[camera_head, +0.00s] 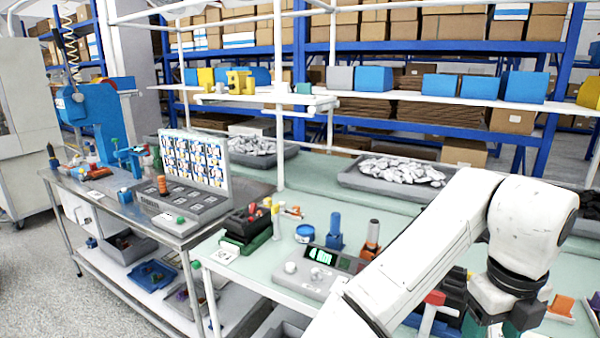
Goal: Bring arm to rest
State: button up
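My white arm rises from the bottom of the head view, bends at the right, and its end points down over the right part of the light green workbench (262,268). My gripper (503,325) shows only as dark parts at the bottom edge, below the white wrist. Its fingertips are cut off or hidden, so I cannot tell whether it is open or holds anything. A grey test unit (318,272) with a lit green display stands on the bench, left of my arm. My forearm hides part of the bench behind it.
A black breaker-like block (246,226), a blue tape roll (305,233) and upright tools stand near the test unit. A grey tray of pale parts (347,181) is behind my arm. Bare bench shows left of the test unit.

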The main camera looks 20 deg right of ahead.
jog(key=d+f+n+t+h, duration=0.1)
jog(key=d+f+n+h, duration=0.2)
jog(key=d+n+h, duration=0.55)
jog(key=s+a+f+n+t+y, duration=0.15)
jog(key=a+f+n+y, duration=0.35)
jog(key=f+n, duration=1)
jog(key=s+a+f+n+g+y, duration=0.1)
jog(key=s+a+f+n+y, duration=0.1)
jog(key=s+a+f+n, duration=0.3)
jog(key=s+a+f+n+y, duration=0.2)
jog(key=s+a+f+n, duration=0.4)
jog(key=a+n, duration=0.4)
jog(key=shift+s+a+f+g, duration=0.35)
jog(key=shift+s+a, duration=0.25)
jog(key=shift+a, duration=0.15)
